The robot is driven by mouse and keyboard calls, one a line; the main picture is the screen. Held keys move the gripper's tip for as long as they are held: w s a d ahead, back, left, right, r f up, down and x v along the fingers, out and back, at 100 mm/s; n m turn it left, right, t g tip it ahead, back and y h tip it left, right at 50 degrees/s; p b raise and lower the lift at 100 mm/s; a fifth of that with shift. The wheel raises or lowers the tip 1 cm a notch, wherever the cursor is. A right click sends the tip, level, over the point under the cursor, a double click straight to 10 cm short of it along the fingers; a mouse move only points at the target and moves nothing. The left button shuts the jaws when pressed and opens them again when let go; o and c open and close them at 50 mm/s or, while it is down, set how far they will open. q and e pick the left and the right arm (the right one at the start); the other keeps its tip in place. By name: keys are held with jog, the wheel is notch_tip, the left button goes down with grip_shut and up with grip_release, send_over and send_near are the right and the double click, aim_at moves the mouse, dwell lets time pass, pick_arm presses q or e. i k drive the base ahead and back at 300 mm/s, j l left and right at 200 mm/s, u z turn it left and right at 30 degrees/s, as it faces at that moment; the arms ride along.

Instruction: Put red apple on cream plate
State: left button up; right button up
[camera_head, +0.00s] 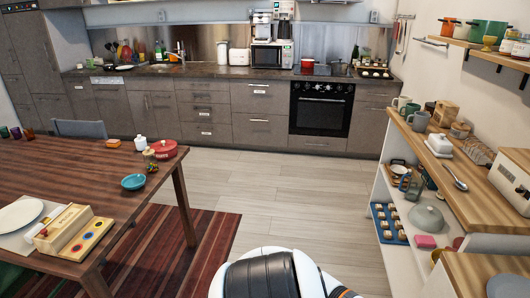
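A round white or pale cream plate (20,214) lies on the dining table (75,170) at the left edge of the head view. I cannot make out a red apple in this view. A red lidded pot (164,148) stands at the table's far right corner. Small coloured items (151,167) beside it are too small to name. Neither of my grippers is in view.
A teal bowl (133,182) and a wooden box with coloured buttons (72,233) are on the table. A wooden shelf unit (470,200) stands at the right. The floor (275,195) between them is clear, up to the cabinets and oven (320,110).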

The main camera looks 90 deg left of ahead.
aim_at(18, 220)
jog(key=k+u, duration=0.1)
jog(key=u, duration=0.35)
jog(key=j+u, duration=0.15)
jog(key=u, duration=0.3)
jog(key=k+j+u, duration=0.1)
jog(key=u, duration=0.35)
jog(key=j+u, duration=0.15)
jog(key=u, duration=0.3)
jog(key=k+j+u, duration=0.1)
jog(key=u, duration=0.35)
jog(key=j+u, duration=0.25)
jog(key=j, duration=0.2)
jog(key=i+j+u, duration=0.1)
jog(key=j+u, duration=0.15)
jog(key=j, duration=0.15)
jog(key=i+j+u, duration=0.2)
jog(key=j, duration=0.25)
jog(key=j+u, duration=0.25)
jog(key=j, duration=0.15)
